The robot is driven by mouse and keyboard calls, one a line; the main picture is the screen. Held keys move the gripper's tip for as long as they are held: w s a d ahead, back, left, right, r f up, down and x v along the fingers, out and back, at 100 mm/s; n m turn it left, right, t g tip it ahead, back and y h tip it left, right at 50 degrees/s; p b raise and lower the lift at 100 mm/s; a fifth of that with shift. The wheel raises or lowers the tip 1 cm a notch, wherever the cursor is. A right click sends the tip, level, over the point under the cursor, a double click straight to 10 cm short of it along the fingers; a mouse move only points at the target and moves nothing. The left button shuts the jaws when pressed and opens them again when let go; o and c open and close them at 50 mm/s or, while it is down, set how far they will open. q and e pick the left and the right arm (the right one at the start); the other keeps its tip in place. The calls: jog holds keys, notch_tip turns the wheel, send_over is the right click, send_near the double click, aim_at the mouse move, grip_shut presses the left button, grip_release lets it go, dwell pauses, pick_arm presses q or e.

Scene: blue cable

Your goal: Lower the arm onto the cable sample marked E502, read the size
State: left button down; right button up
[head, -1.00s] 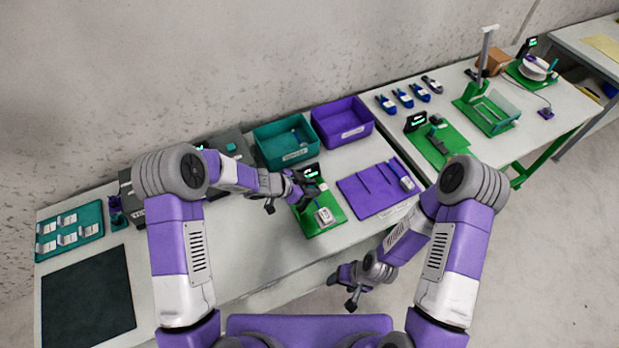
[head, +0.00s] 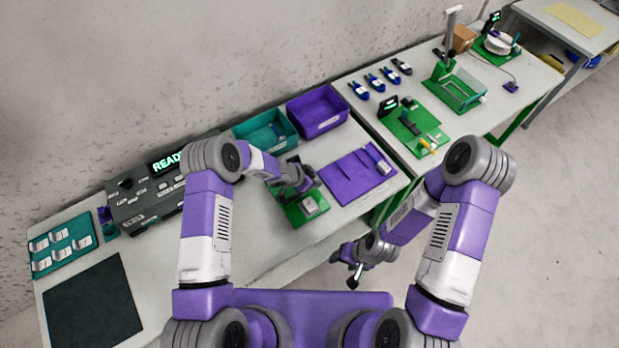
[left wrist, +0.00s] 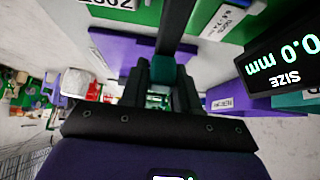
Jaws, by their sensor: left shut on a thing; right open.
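The green gauge board (head: 293,215) lies on the bench in front of my left arm. A pale labelled sample (head: 311,206) sits on its front part. In the left wrist view a white label (left wrist: 112,3), cut off by the top edge, ends in "502". My left gripper (head: 303,186) is over the board; in the left wrist view (left wrist: 162,78) it is shut on the teal grip (left wrist: 163,69) of the gauge's dark arm (left wrist: 178,25). The gauge display (left wrist: 285,62) reads "SIZE 0.0 mm", upside down. My right gripper (head: 354,275) is open and empty, off the bench front.
A purple tray (head: 350,180) lies right of the board. Teal (head: 262,128) and purple (head: 317,110) bins stand behind. A grey console (head: 145,200), its lit display partly hidden by my arm, and a teal sample tray (head: 62,247) stand left. Another gauge (head: 415,130) is on the right bench.

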pick_arm(q)
jog(key=shift+d+f+b, duration=0.2)
jog(key=shift+f+b, duration=0.1)
jog(key=shift+f, duration=1.05)
jog(key=c, duration=0.9)
grip_release()
jog(key=shift+w+r, duration=0.1)
jog(key=shift+r, duration=0.2)
jog(key=v, duration=0.7)
jog(key=shift+a, duration=0.15)
jog(key=shift+s, duration=0.2)
